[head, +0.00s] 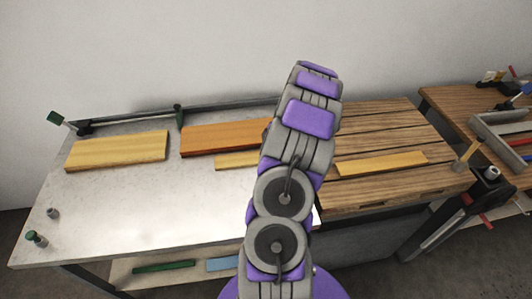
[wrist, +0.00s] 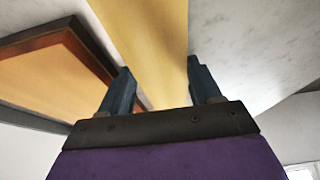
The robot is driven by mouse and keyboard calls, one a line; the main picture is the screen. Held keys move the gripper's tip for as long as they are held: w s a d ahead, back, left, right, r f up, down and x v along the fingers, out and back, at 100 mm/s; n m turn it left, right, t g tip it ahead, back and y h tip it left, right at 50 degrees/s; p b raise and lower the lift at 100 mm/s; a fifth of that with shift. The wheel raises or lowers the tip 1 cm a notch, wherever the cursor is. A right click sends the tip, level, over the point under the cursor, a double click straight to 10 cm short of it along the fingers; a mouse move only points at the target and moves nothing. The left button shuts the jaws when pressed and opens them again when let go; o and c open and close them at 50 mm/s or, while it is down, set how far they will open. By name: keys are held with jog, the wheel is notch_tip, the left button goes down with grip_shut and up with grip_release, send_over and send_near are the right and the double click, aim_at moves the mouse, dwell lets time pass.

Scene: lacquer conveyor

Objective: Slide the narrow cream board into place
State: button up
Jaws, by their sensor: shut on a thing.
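A narrow cream-yellow board (wrist: 150,40) runs between the two dark fingers of my gripper (wrist: 158,72) in the wrist view. The gripper is shut on it, with one finger at each long side. In the head view, part of a narrow yellowish board (head: 234,161) shows left of my arm, just in front of an orange board (head: 222,139); it appears to be the held one. My arm hides its right part and the gripper. The orange board, with a dark brown edge, also shows left of the fingers in the wrist view (wrist: 50,75).
A wider yellow board (head: 117,151) lies farther left on the pale grey table (head: 130,210). Another narrow yellow board (head: 382,162) lies on the slatted wooden surface (head: 375,122) at right. The table's front is mostly clear.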

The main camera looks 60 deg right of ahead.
jog(key=shift+s+f, duration=0.1)
jog(key=shift+s, duration=0.05)
jog(key=shift+s+d+b, duration=0.35)
jog(key=shift+s+d, duration=0.4)
jog(key=shift+s, duration=0.15)
jog(key=shift+s+d, duration=1.4)
jog(key=shift+s, duration=0.35)
jog(key=shift+s+d, duration=1.4)
jog(key=shift+s, duration=0.4)
jog(key=shift+s+d, duration=1.4)
jog(key=shift+s, duration=0.35)
